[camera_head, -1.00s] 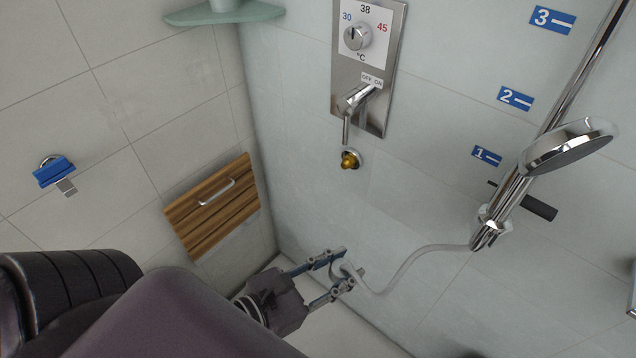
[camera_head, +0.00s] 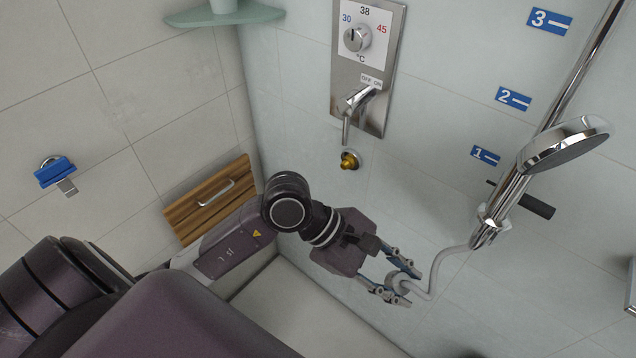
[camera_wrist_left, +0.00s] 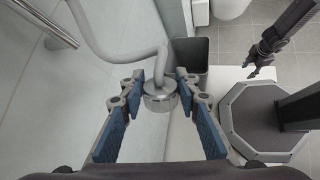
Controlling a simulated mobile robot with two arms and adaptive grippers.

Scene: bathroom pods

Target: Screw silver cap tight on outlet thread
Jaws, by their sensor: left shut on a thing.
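The brass outlet thread (camera_head: 349,160) sticks out of the wall below the mixer lever, bare. The silver cap (camera_wrist_left: 160,97) is a round metal nut on the end of the grey shower hose (camera_head: 436,270). My left gripper (camera_head: 404,284) is shut on the cap, low and to the right of the outlet, apart from it. In the left wrist view the cap sits between the blue-padded fingertips (camera_wrist_left: 158,88), with the hose bending away behind it. My right gripper (camera_wrist_left: 260,66) shows small and dark at the upper right of that view, empty; its opening is unclear.
The mixer panel (camera_head: 368,70) with its lever is above the outlet. The hand shower (camera_head: 566,146) hangs on a rail at right, joined to the hose. A folded wooden seat (camera_head: 200,200) is at left. A dark bin (camera_wrist_left: 190,55) stands behind the cap.

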